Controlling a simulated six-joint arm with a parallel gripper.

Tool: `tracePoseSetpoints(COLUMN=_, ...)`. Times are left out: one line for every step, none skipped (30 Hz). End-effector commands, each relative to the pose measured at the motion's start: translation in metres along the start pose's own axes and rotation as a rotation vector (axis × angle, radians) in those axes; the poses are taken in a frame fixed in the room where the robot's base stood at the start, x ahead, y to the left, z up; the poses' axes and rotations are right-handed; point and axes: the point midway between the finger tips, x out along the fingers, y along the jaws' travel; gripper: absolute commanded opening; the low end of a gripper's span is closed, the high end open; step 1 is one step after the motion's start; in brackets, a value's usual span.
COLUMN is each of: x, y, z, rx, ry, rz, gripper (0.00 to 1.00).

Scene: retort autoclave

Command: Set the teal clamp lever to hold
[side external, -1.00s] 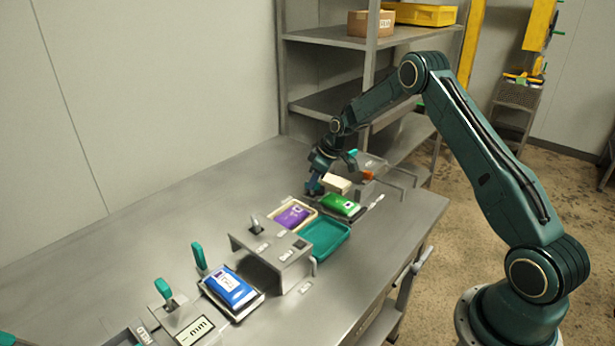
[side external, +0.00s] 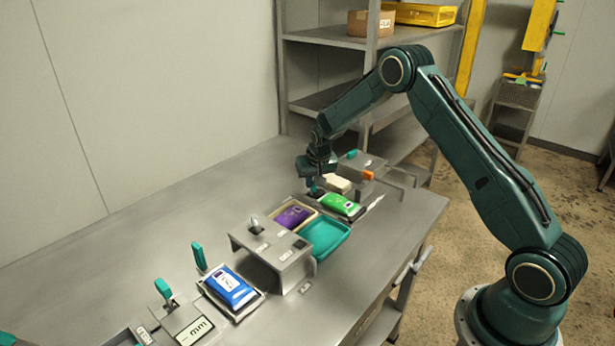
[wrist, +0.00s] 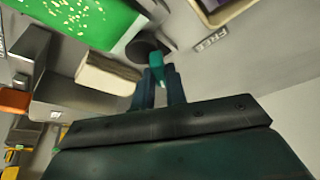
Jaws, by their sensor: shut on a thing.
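My gripper (wrist: 160,88) is shut on a teal lever (wrist: 156,69), whose tip shows between the fingers in the wrist view. The lever rises from a dark round pivot. A label reading FREE (wrist: 210,42) lies on the surface to the right of it. No hold label can be made out beside this lever. In the side view my gripper (side external: 315,188) points down at the far end of the bench, just behind the green pouch (side external: 340,205); the lever is mostly hidden there by the fingers.
A cream block (side external: 337,183) and an orange piece (side external: 367,175) sit close to my gripper. Nearer are a purple pouch (side external: 293,215) in a cream tray, an empty teal tray (side external: 325,238), a metal stand (side external: 270,250) and a blue pouch (side external: 232,288). The bench's wall side is clear.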

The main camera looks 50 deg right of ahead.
Motion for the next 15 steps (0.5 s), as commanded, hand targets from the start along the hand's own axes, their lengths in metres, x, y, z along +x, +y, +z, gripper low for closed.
tracePoseSetpoints(x=-0.0003, y=-0.0013, z=-0.0009, rx=0.032, ry=0.003, rz=0.012, gripper=0.0)
tracePoseSetpoints(x=-0.0003, y=-0.0013, z=-0.001, rx=0.052, ry=0.003, rz=0.021, gripper=0.0)
tracePoseSetpoints(x=-0.0002, y=-0.0018, z=-0.0009, rx=0.077, ry=0.003, rz=0.031, gripper=0.0)
tracePoseSetpoints(x=-0.0002, y=-0.0018, z=-0.0009, rx=0.096, ry=0.003, rz=0.039, gripper=0.0)
tracePoseSetpoints(x=-0.0001, y=-0.0018, z=-0.0009, rx=0.112, ry=0.002, rz=0.046, gripper=0.0)
tracePoseSetpoints(x=-0.0001, y=-0.0019, z=-0.0009, rx=0.133, ry=0.002, rz=0.054, gripper=0.0)
tracePoseSetpoints(x=-0.0001, y=-0.0019, z=-0.0011, rx=0.147, ry=0.002, rz=0.059, gripper=0.0)
tracePoseSetpoints(x=0.0, y=-0.0017, z=-0.0012, rx=0.16, ry=0.003, rz=0.065, gripper=0.0)
tracePoseSetpoints(x=0.0, y=-0.0016, z=-0.0013, rx=0.174, ry=0.003, rz=0.071, gripper=0.0)
tracePoseSetpoints(x=0.0, y=-0.0016, z=-0.0012, rx=0.184, ry=0.003, rz=0.075, gripper=0.0)
tracePoseSetpoints(x=0.0, y=-0.0017, z=-0.0011, rx=0.193, ry=0.002, rz=0.078, gripper=0.0)
tracePoseSetpoints(x=0.0, y=-0.0017, z=-0.0011, rx=0.201, ry=0.002, rz=0.082, gripper=0.0)
tracePoseSetpoints(x=0.0, y=-0.0017, z=-0.001, rx=0.207, ry=0.002, rz=0.084, gripper=0.0)
tracePoseSetpoints(x=0.0, y=-0.0016, z=-0.001, rx=0.213, ry=0.002, rz=0.087, gripper=0.0)
tracePoseSetpoints(x=-0.0001, y=-0.0016, z=-0.001, rx=0.218, ry=0.002, rz=0.089, gripper=0.0)
